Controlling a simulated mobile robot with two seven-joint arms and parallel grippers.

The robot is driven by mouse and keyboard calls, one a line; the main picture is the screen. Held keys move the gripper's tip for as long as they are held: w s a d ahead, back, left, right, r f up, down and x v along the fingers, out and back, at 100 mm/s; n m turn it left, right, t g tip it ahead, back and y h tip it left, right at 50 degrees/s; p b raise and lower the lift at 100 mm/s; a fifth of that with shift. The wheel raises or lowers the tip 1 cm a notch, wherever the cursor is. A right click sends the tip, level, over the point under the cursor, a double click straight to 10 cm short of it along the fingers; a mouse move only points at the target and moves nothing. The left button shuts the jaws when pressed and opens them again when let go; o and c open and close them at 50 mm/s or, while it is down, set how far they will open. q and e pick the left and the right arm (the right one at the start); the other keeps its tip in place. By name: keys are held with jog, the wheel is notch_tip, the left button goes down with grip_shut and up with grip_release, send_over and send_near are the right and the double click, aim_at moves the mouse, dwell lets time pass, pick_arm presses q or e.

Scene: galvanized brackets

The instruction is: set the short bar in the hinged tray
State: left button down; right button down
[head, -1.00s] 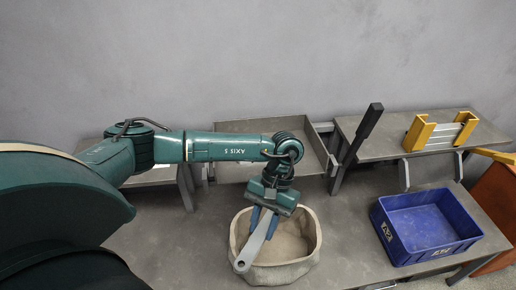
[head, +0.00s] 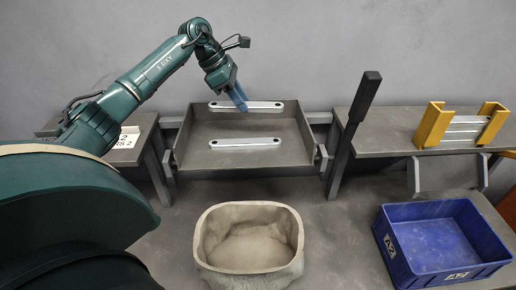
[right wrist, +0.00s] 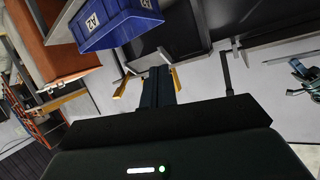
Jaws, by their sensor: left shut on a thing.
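My left gripper (head: 240,98) points down over the hinged tray, its blue fingers shut on a pale metal bar with rounded ends, which I take as the short bar (head: 262,105). The bar lies crosswise near the tray's back wall; I cannot tell whether it touches the floor. The hinged tray (head: 190,158) is a wide grey tray with low walls. A second similar bar (head: 245,142) lies in it, nearer the front, roughly parallel. The fingers hide part of the held bar. My right gripper (right wrist: 158,88) shows dark in the right wrist view, its fingers together with nothing visible between them.
A beige soft-sided bin (head: 205,240) stands in front of the tray. A blue crate (head: 425,262) is at the right. A black-gripped lever (head: 365,105) rises at the tray's right. A yellow-ended rack (head: 433,125) stands on the right-hand shelf. Bench between bin and crate is clear.

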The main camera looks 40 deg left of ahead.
aim_at(222, 103)
pick_arm(q)
jog(key=shift+w+a+r+n, duration=0.1)
jog(key=shift+w+a+n, duration=0.05)
jog(key=shift+a+n, duration=0.2)
jog(key=shift+f, duration=0.4)
notch_tip(222, 103, down, 4)
jog(key=shift+a+f+b, duration=0.15)
jog(key=shift+f+b, duration=0.05)
jog(key=shift+b, duration=0.15)
jog(key=shift+f, duration=0.55)
notch_tip(222, 103, down, 3)
jog(key=shift+f, duration=0.2)
jog(key=c, duration=1.4)
grip_release()
jog(key=shift+o, duration=0.2)
pick_arm(e)
jog(key=shift+s+d, duration=0.1)
jog(key=shift+d, duration=0.15)
pick_arm(q)
jog(key=shift+r, duration=0.1)
pick_arm(e)
jog(key=shift+r+t, duration=0.1)
jog(key=shift+t, duration=0.2)
pick_arm(q)
jog(key=v, duration=1.2)
jog(key=shift+d, duration=0.2)
pick_arm(e)
jog(key=shift+w+a, duration=0.1)
jog(key=shift+w, duration=0.1)
